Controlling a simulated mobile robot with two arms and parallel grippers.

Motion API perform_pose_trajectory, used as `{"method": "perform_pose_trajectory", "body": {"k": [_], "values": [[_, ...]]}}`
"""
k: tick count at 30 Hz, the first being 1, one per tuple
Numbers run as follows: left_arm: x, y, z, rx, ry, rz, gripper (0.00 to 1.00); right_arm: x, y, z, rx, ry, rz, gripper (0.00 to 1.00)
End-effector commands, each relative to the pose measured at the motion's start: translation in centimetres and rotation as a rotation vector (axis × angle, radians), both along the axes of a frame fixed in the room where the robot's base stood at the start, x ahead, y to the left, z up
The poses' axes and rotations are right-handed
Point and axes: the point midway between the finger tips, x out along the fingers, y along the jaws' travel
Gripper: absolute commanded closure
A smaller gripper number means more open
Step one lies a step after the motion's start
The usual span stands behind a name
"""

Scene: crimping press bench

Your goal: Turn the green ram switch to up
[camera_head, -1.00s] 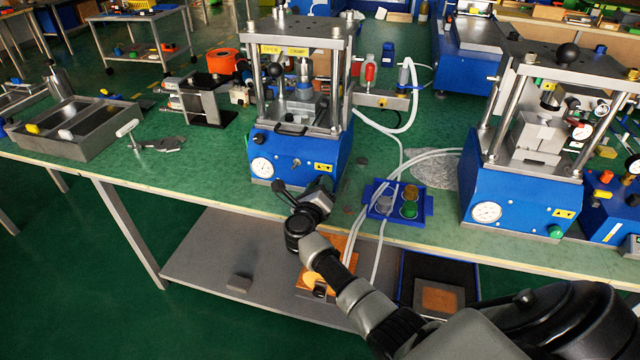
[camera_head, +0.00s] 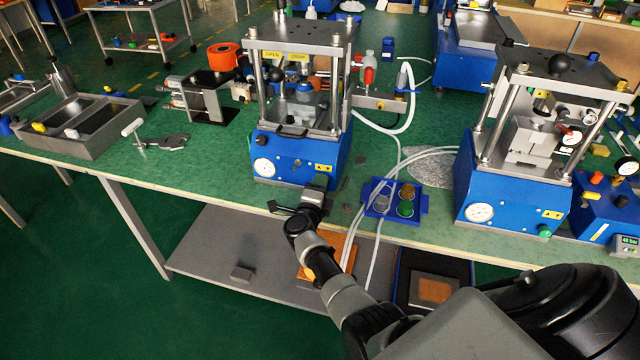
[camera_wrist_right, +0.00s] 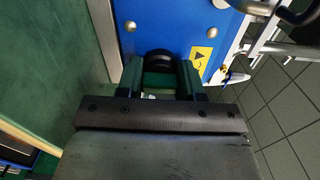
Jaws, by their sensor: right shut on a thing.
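My right gripper (camera_head: 319,183) is at the lower front of the left blue press (camera_head: 283,170), just below its yellow arrow label (camera_head: 323,167). In the right wrist view, the gripper (camera_wrist_right: 160,75) is shut on the green ram switch (camera_wrist_right: 157,80), at the blue panel (camera_wrist_right: 165,25). A dark round part shows behind the fingertips. The arrow label is beside the fingers (camera_wrist_right: 201,58). The fingers and wrist hide most of the switch, so its pointing direction cannot be told. My left gripper is not in view.
A blue tray (camera_head: 421,209) with cups stands right of the gripper, beside pale hoses (camera_head: 379,250). A second blue press (camera_head: 510,205) with its own green knob (camera_head: 544,231) stands further right. A grey clamp tool (camera_head: 165,142) lies left on the green bench.

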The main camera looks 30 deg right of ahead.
Motion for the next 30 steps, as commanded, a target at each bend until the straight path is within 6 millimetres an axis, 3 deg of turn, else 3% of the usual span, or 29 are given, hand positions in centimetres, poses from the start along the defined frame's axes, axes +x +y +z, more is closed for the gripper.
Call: {"method": "perform_pose_trajectory", "body": {"k": [20,21,24,26,30], "values": [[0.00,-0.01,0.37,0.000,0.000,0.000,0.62,-0.02,0.05,-0.14,-0.044,0.055,0.001,0.87],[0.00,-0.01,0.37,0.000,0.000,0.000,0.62,-0.02,0.05,-0.14,-0.044,0.055,0.001,0.62],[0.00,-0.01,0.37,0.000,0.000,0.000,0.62,-0.02,0.05,-0.12,-0.043,0.054,0.001,0.46],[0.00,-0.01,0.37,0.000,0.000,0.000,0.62,-0.01,0.04,-0.11,-0.043,0.054,0.001,0.38],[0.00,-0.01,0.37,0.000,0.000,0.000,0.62,0.00,0.02,-0.07,-0.043,0.052,0.000,0.38]]}}
